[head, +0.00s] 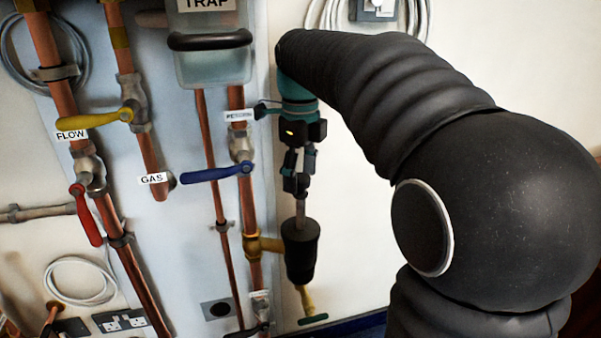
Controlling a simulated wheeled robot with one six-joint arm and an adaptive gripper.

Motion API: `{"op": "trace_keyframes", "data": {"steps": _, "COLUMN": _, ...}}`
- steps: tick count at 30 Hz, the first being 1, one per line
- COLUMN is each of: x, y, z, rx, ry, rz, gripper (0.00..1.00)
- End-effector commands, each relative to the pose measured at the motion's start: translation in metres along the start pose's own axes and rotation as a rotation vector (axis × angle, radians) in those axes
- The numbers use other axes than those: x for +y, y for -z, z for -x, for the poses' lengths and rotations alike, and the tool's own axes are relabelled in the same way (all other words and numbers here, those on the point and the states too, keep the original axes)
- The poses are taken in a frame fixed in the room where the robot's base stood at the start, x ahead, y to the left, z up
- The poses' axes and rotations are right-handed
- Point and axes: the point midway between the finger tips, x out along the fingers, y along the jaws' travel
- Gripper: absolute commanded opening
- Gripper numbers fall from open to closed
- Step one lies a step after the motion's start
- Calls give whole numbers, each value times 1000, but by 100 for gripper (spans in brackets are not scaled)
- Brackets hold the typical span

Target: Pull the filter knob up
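A dark, tapered cylinder (300,252), which looks like the filter body, hangs at the lower middle in the head view. A brass side fitting joins it to a copper pipe on its left. A narrow grey-brown stem (300,211) rises from its top; I cannot tell whether this is the filter knob. My gripper (296,187) points down right above the stem, in line with it. The fingers look close together at the stem's upper end. Whether they touch or grip it is too small to tell.
A blue lever (212,174) lies left of my gripper, with a yellow lever (88,121) and a red lever (86,215) farther left. A clear trap box (211,62) with a black handle hangs above. The white wall right of the filter is bare.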

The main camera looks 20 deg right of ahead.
Motion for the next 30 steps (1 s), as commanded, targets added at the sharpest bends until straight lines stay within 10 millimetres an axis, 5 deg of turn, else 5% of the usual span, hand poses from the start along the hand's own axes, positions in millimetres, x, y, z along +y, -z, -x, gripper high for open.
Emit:
{"op": "trace_keyframes", "data": {"steps": 7, "x": -1, "y": 0, "z": 11, "rx": -1, "ry": 1, "rz": -2, "gripper": 68}}
{"op": "trace_keyframes", "data": {"steps": 19, "x": -1, "y": -1, "z": 66, "rx": -1, "ry": 1, "rz": -2, "gripper": 68}}
{"op": "trace_keyframes", "data": {"steps": 30, "x": 0, "y": 0, "z": 75, "rx": 0, "ry": 0, "rz": -1, "gripper": 68}}
